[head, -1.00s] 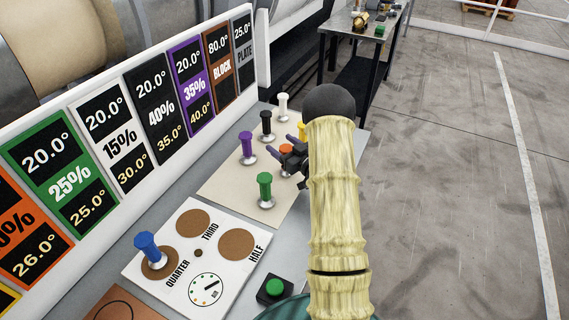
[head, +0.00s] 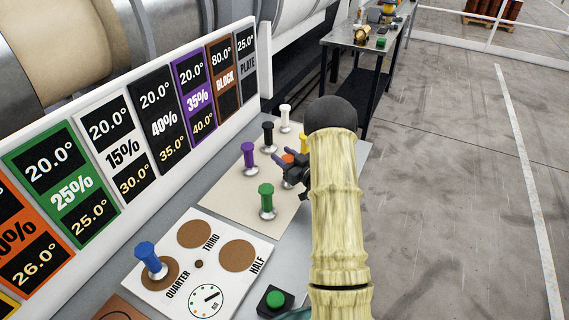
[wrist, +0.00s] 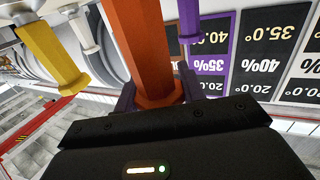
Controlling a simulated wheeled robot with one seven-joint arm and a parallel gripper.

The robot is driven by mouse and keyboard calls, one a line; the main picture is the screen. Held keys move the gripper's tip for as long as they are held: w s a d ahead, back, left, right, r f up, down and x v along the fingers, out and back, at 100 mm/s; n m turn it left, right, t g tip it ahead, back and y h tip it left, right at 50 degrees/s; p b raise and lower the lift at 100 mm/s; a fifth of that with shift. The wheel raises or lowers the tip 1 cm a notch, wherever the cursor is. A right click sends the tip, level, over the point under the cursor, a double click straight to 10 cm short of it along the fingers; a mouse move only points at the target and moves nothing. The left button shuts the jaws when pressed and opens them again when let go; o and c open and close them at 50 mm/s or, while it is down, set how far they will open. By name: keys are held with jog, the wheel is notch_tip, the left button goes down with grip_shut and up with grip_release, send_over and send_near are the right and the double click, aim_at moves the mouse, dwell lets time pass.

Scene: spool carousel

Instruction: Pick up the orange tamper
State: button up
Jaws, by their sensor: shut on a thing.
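The orange tamper (head: 288,157) shows only in part in the head view, behind my gripper (head: 284,166) on the beige mat's right side. In the wrist view the orange tamper (wrist: 146,50) fills the space between my purple fingers (wrist: 158,92), which are shut on its handle. My gripper hides its lower part in the head view, so I cannot tell whether its base touches the mat.
Green (head: 266,200), purple (head: 248,158), black (head: 268,136) and white (head: 285,118) tampers stand on the beige mat (head: 226,203). A yellow tamper (wrist: 52,58) is close by. A blue tamper (head: 149,260) stands on the QUARTER disc. The sign wall (head: 160,120) bounds the left.

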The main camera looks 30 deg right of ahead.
notch_tip(320, 180, up, 10)
jog(key=shift+f+b, duration=0.15)
jog(key=shift+b, duration=0.55)
